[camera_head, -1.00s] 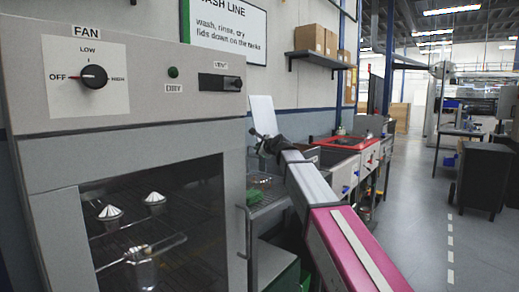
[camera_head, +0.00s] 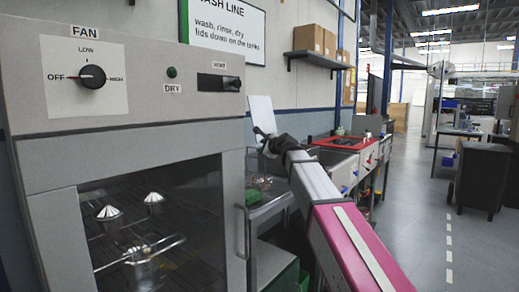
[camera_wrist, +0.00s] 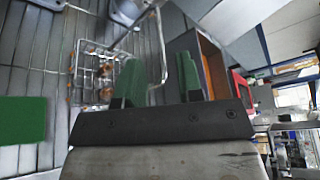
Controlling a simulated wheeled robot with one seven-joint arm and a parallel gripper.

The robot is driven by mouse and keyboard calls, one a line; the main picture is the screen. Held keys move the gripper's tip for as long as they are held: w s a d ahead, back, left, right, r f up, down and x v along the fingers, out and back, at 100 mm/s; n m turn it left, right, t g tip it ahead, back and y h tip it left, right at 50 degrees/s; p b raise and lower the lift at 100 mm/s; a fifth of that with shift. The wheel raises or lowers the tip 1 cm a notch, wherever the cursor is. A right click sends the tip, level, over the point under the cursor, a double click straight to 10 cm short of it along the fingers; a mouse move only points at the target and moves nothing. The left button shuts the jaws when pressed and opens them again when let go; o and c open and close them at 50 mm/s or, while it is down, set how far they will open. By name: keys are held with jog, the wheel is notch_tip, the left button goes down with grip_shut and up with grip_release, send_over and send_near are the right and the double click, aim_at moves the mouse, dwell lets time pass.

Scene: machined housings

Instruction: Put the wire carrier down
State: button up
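The wire carrier (camera_wrist: 103,72) is a bright wire frame with small copper-coloured pieces in it. In the wrist view it stands at the upper left over a grey slatted surface (camera_wrist: 30,60). My gripper (camera_wrist: 160,82) has two green fingers with a clear gap between them, so it is open. A tall wire of the carrier's handle (camera_wrist: 161,45) shows in the gap, apart from both fingers in the picture. In the head view my dark gripper (camera_head: 268,140) is above the steel stand, and the carrier's copper pieces (camera_head: 262,182) show small below it.
A grey cabinet (camera_head: 120,150) with a dark glass door stands close on the left. A green pad (camera_wrist: 22,120) lies on the slatted surface; a red-rimmed sink (camera_head: 340,142) is farther back.

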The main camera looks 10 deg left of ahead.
jog(key=v, duration=0.7)
jog(key=shift+s+d, duration=0.2)
jog(key=shift+s, duration=0.05)
jog(key=shift+s+r, duration=0.1)
dwell(0.8)
